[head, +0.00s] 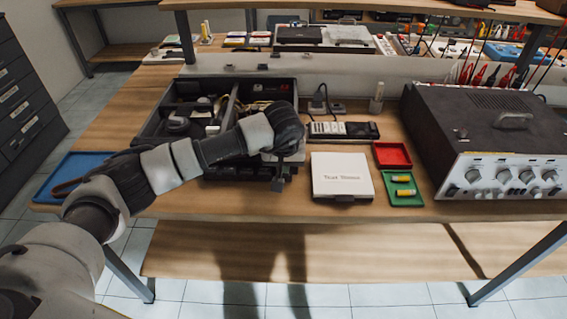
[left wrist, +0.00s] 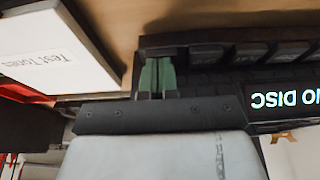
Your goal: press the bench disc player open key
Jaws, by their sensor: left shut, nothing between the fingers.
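The disc player (head: 150,122) is a black case without its lid, its insides bare, on the bench at left centre. In the left wrist view its front shows upside down: a lit display (left wrist: 285,99) reading "NO DISC" and a row of dark keys (left wrist: 250,52). No key label is readable, so I cannot tell which is the open key. My left gripper (head: 278,187) is shut and empty at the right end of the player's front. In the left wrist view its green-padded fingertips (left wrist: 157,62) are close to the row's left end; contact is unclear. My right gripper is out of view.
A white "Test Tones" case (head: 341,174) lies just right of my left gripper. Beyond it are a red tray (head: 392,163), a green tray (head: 416,201) with yellow batteries, and a large amplifier (head: 500,165). A blue tray (head: 60,178) lies at the bench's left end.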

